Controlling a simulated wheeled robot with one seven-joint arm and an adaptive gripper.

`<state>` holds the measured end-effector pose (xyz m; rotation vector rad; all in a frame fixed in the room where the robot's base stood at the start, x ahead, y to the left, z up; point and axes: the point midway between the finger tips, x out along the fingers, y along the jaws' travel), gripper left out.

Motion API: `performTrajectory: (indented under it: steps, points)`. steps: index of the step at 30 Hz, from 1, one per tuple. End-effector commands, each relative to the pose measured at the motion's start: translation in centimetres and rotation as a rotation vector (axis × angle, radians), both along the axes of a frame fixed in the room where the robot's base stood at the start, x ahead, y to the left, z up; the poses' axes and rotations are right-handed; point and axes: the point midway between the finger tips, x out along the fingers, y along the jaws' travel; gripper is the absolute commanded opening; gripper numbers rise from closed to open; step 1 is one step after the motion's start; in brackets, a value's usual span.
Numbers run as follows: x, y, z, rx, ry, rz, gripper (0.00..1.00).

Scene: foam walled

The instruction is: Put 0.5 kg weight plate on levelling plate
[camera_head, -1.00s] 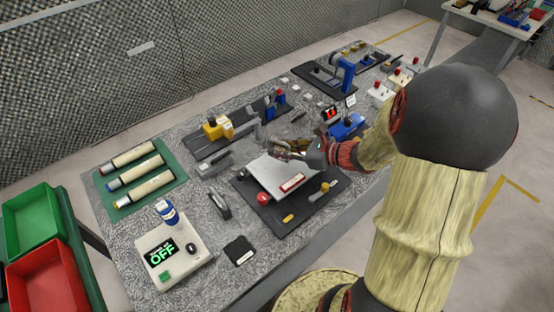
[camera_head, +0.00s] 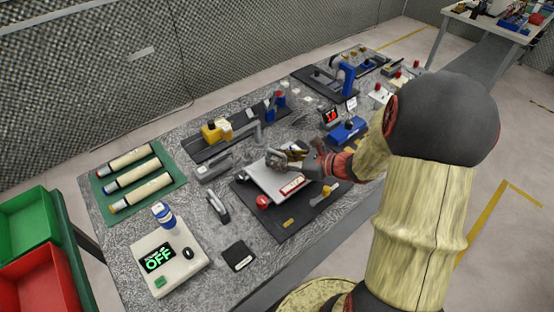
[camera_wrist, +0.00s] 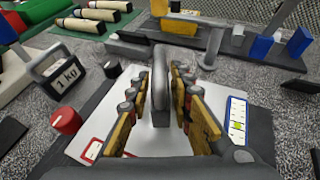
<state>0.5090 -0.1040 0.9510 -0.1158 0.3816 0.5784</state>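The levelling plate is a white square plate (camera_head: 263,178) on a dark base; it also shows under my gripper in the wrist view (camera_wrist: 132,138). A red knob (camera_head: 262,201) is at its corner. My gripper (camera_head: 280,157) is over the back part of the plate. In the wrist view my gripper's fingers (camera_wrist: 160,80) flank a grey rounded plate (camera_wrist: 161,60) standing on edge, which I take as the 0.5 kg weight plate; its label is hidden. Whether its lower edge touches the levelling plate is unclear.
A weight marked 1 kg (camera_wrist: 62,75) stands left of the dark base. Grey blocks and a yellow-topped fixture (camera_head: 215,130) stand behind the plate. A blue device (camera_head: 348,130) is to the right.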

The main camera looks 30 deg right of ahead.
Motion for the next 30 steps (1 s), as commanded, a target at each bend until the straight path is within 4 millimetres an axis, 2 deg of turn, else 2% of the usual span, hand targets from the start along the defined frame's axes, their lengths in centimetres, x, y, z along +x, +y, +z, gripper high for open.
performTrajectory:
  steps: [6,17,23,30]
  points:
    - [0.0,0.0,0.0,0.0,0.0,0.0,0.34]
    - [-0.1,-0.1,0.5,0.0,0.0,-0.001,0.34]
    - [-2.3,-1.7,1.8,-0.001,-0.001,-0.006,0.34]
    - [-5.9,-4.1,3.5,-0.001,0.0,-0.005,0.34]
